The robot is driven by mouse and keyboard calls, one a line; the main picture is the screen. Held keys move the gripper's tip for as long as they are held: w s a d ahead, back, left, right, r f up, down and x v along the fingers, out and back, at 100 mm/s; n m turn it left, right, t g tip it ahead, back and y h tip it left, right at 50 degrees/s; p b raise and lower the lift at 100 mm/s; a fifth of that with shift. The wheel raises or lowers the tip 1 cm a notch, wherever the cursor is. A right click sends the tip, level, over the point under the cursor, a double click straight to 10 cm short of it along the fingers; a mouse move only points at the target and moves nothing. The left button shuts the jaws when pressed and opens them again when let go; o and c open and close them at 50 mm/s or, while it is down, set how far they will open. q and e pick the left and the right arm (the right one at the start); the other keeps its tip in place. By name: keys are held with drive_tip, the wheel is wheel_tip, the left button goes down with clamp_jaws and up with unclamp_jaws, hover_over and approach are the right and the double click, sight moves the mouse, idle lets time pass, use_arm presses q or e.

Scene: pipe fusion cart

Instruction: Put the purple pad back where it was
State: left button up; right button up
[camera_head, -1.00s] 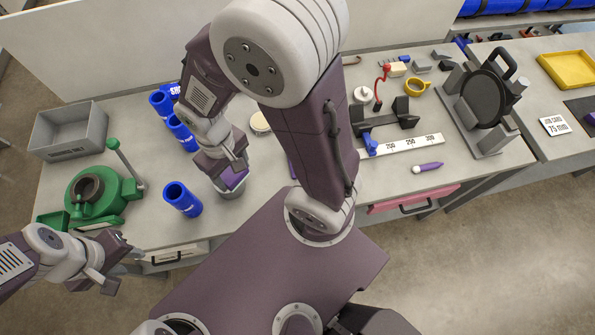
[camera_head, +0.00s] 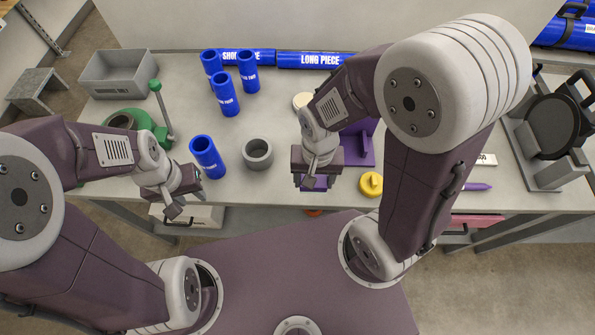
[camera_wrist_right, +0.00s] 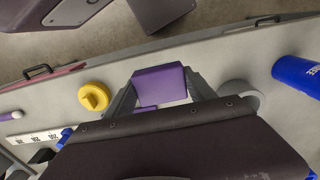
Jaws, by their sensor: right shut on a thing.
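The purple pad (camera_head: 314,184) is between the fingers of my right gripper (camera_head: 314,180), which is shut on it. In the right wrist view the pad (camera_wrist_right: 158,84) is a purple block between the two dark fingers. The pad is near the table's front edge, right of the grey cup (camera_head: 257,155). A purple stand (camera_head: 361,150) is just behind and right of my right gripper, partly hidden by my arm. My left gripper (camera_head: 186,205) is open and empty near the front edge, at the left.
A blue pipe (camera_head: 207,157) stands left of the cup. A yellow round piece (camera_head: 371,184) lies right of the right gripper. More blue pipes (camera_head: 226,95) stand behind. A green machine (camera_head: 130,122) and grey bin (camera_head: 117,72) are at the left. A black-disc holder (camera_head: 550,128) is at the right.

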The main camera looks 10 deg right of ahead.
drive_tip(key=shift+w+a+f+p, duration=0.15)
drive_tip(key=shift+w+a+p, duration=0.2)
drive_tip(key=shift+w+p, duration=0.25)
drive_tip(key=w+f, duration=0.1)
drive_tip(key=w+a+f, duration=0.1)
drive_tip(key=w, duration=0.1)
drive_tip(key=w+a+f, duration=0.1)
drive_tip(key=shift+w+a+f+b, duration=0.2)
drive_tip(key=shift+a+f+b, duration=0.05)
drive_tip(key=shift+f+b, duration=0.1)
wheel_tip(320, 180, down, 4)
drive_tip(key=shift+s+r, duration=0.1)
use_arm(q)
drive_tip(key=shift+r, duration=0.8)
use_arm(e)
drive_tip(key=shift+f, duration=0.25)
use_arm(q)
drive_tip(key=shift+f, duration=0.15)
use_arm(e)
drive_tip(key=o, duration=1.5)
drive_tip(key=shift+c, duration=0.2)
